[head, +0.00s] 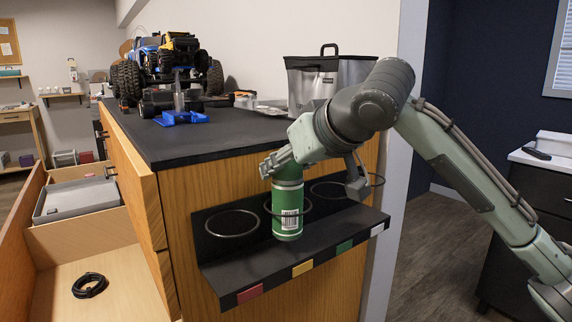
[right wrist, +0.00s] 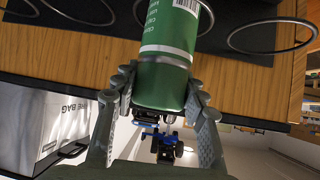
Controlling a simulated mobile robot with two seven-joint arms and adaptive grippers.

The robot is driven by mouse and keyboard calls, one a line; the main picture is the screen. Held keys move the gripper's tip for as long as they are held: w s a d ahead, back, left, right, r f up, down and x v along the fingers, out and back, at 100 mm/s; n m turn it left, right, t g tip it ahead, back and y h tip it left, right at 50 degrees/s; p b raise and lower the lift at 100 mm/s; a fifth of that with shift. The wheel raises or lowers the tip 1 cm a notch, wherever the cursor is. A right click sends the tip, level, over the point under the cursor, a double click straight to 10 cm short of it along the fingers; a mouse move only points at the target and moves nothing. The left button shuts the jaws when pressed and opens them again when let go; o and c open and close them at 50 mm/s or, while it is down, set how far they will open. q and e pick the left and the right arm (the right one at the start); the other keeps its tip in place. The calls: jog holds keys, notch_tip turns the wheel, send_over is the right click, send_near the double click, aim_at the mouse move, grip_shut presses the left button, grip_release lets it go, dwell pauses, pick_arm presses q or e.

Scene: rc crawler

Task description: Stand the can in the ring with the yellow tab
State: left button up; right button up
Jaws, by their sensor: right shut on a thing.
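The green can (head: 288,208) stands upright at the second ring (head: 268,208) from the left on the black rack, behind the yellow tab (head: 302,268). The ring appears to go around the can, and the can's base looks to be at the rack's lower ledge. My right gripper (head: 283,165) is shut on the can's upper end. In the right wrist view the can (right wrist: 166,85) sits between both fingers of the gripper (right wrist: 165,95). My left gripper is not in view.
Empty rings stand on either side, the left one (head: 232,223) behind a red tab (head: 250,293). Green (head: 344,246) and white (head: 376,230) tabs are farther right. A crawler (head: 165,65) and a grey bag (head: 315,80) stand on the black top. Open drawers are at left.

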jog(key=shift+f, duration=0.45)
jog(key=o, duration=1.3)
jog(key=shift+r, duration=0.25)
jog(key=v, duration=1.2)
jog(key=shift+r, duration=0.35)
jog(key=shift+s, duration=0.1)
